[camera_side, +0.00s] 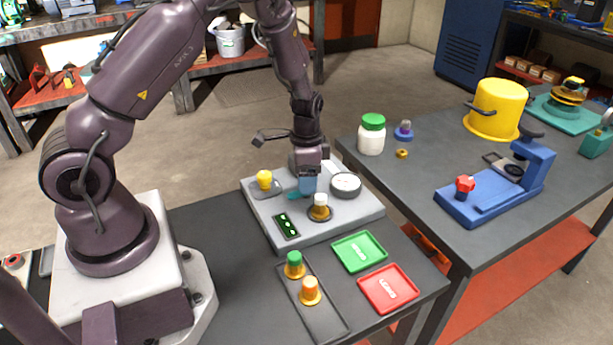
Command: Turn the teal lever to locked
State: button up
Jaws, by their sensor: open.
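A grey panel box (280,235) stands on the near table. A small teal part (294,196), apparently the lever, shows on its top near the middle, and most of it is hidden. My gripper (307,184) points down right over this teal part, close to or around it. I cannot tell whether they touch. The fingers are hard to make out, but the jaws are open. The lever's angle and any locked mark cannot be read.
On the panel are a yellow knob (264,179), a round white dial (345,183) and a green display (287,226). In front lie a dark tray (324,322) with two capped motors, a green tray (359,251) and a red tray (388,288). A blue fixture (490,196) stands on the right table.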

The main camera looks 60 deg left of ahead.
jog(key=shift+f, duration=0.25)
jog(key=c, duration=0.9)
